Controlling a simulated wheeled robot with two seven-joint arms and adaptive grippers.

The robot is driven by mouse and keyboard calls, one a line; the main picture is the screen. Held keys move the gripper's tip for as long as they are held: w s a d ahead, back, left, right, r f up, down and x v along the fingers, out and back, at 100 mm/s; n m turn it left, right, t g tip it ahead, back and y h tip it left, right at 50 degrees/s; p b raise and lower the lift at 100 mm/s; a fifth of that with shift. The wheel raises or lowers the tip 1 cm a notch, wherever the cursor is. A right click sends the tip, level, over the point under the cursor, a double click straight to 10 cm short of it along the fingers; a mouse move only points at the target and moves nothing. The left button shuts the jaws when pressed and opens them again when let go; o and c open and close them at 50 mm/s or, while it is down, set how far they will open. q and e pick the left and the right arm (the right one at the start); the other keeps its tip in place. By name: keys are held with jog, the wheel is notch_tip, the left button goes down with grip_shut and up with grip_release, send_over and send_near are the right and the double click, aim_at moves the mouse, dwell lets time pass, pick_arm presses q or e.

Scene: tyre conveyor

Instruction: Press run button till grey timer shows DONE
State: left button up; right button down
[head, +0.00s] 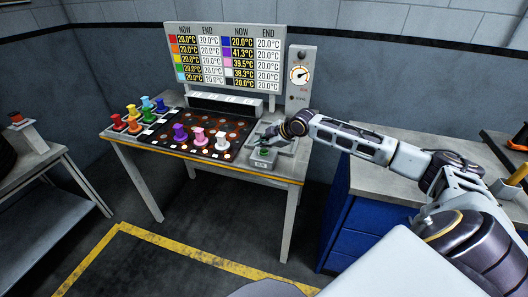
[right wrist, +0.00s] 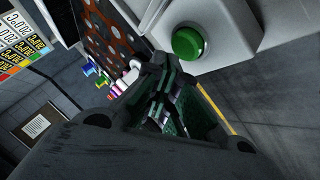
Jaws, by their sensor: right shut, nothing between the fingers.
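The green run button (right wrist: 187,43) sits on a pale grey housing (right wrist: 235,20) in the right wrist view. In the head view the button (head: 264,150) is small, at the right end of the table, above a small label. My right gripper (head: 268,136) is shut and empty, just above and behind the button. In the right wrist view its fingertips (right wrist: 158,75) are beside the button, and I see no clear contact. A grey panel with a round dial (head: 299,74) stands behind; its small lettering is not legible and I read no DONE. My left gripper is out of view.
The table (head: 180,155) holds a dark board (head: 200,139) with purple, pink and white pegs. More coloured pegs (head: 134,123) stand at its left. A temperature display (head: 228,60) rises behind. A blue cabinet (head: 365,215) is at right.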

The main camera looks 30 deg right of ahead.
aim_at(263, 152)
jog(key=shift+f, duration=0.4)
jog(key=shift+f, duration=0.7)
dwell(1.4)
jog(key=shift+r+p, duration=0.15)
jog(key=shift+p, duration=0.25)
jog(key=shift+r+p, duration=0.95)
jog(key=shift+p, duration=0.05)
jog(key=shift+r+p, duration=2.45)
jog(key=shift+r, duration=0.05)
